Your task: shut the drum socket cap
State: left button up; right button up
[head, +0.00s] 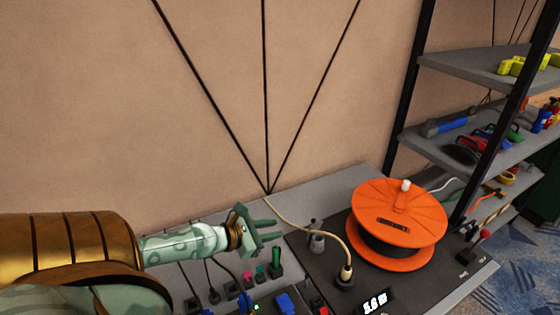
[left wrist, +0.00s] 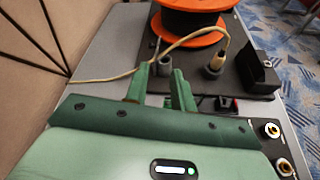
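An orange cable drum (head: 400,215) stands on a dark panel on the bench; its lower part also shows in the left wrist view (left wrist: 190,38). Left of it is a small grey socket (head: 316,241) with a short piece standing up, perhaps its cap; I cannot tell surely. In the left wrist view the grey socket (left wrist: 165,67) shows just beyond my fingertips. A plug (head: 346,274) with a beige cable stands in a black socket nearby. My left gripper (head: 280,236) is open and empty, left of the grey socket and apart from it. My right gripper is out of view.
Several small coloured plugs and leads (head: 245,285) lie below my left gripper. A lit display (head: 375,302) is at the panel's front. A black block (left wrist: 258,72) stands on the panel's right. A shelf rack (head: 470,80) with tools is at the right.

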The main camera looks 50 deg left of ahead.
pick_arm(q)
jog(key=b, duration=0.3)
send_near(315, 222)
jog(key=x, duration=0.8)
jog(key=shift+d, duration=0.1)
jog(key=shift+w+d+f, duration=0.1)
jog(key=shift+w, duration=0.5)
grip_shut()
